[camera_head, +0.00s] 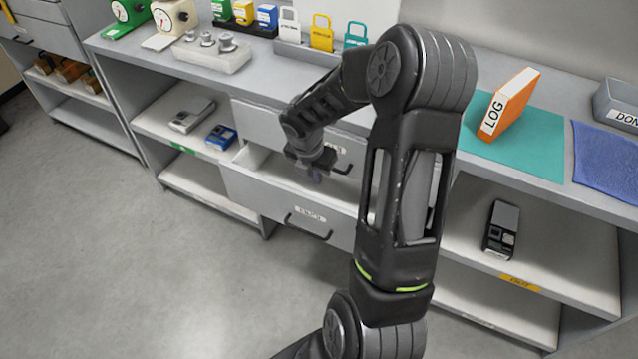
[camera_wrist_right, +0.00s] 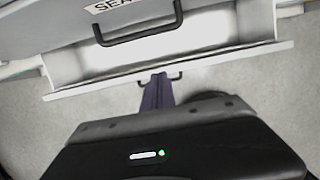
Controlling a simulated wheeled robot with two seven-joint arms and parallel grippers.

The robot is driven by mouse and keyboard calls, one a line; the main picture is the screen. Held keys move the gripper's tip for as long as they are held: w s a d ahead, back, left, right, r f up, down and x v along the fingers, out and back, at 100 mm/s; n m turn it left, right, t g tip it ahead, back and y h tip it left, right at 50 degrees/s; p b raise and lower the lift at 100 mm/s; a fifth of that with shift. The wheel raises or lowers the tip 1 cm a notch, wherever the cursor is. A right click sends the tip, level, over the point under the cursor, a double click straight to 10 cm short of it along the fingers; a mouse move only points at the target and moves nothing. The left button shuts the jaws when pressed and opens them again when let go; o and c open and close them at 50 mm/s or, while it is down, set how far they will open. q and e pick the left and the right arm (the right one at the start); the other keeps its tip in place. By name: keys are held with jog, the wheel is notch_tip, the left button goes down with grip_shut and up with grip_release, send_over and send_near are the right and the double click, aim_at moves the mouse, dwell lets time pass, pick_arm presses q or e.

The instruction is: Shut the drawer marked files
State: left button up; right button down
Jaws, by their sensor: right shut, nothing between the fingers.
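An open lower drawer (camera_head: 262,192) is pulled out of the middle cabinet, with a black handle (camera_head: 308,226) and a white label too blurred to read. Its inside looks empty where visible; my arm hides part of it. In the right wrist view its front edge (camera_wrist_right: 225,65) runs across the picture. A drawer above it (camera_head: 262,122) is shut; its label begins "SEA" in that view. My right gripper (camera_head: 316,172) is shut and empty, pointing down near the open drawer. In the wrist view its fingertips (camera_wrist_right: 157,80) overlap the drawer's front edge beside its handle. My left gripper is out of view.
Shelves left of the drawers hold a grey device (camera_head: 192,115) and a blue device (camera_head: 221,137). The right shelf holds a dark device (camera_head: 501,229). On the worktop are an orange LOG binder (camera_head: 509,103), several padlocks and scales. The floor in front is clear.

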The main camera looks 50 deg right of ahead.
jog(key=shift+a+r, duration=0.1)
jog(key=shift+r, duration=0.4)
jog(key=w+a+f+b, duration=0.1)
jog(key=w+a+b, duration=0.2)
jog(key=a+b, duration=0.7)
jog(key=shift+w+f, duration=0.15)
jog(key=shift+w, duration=0.2)
jog(key=shift+d+f, duration=0.1)
jog(key=shift+f, duration=0.05)
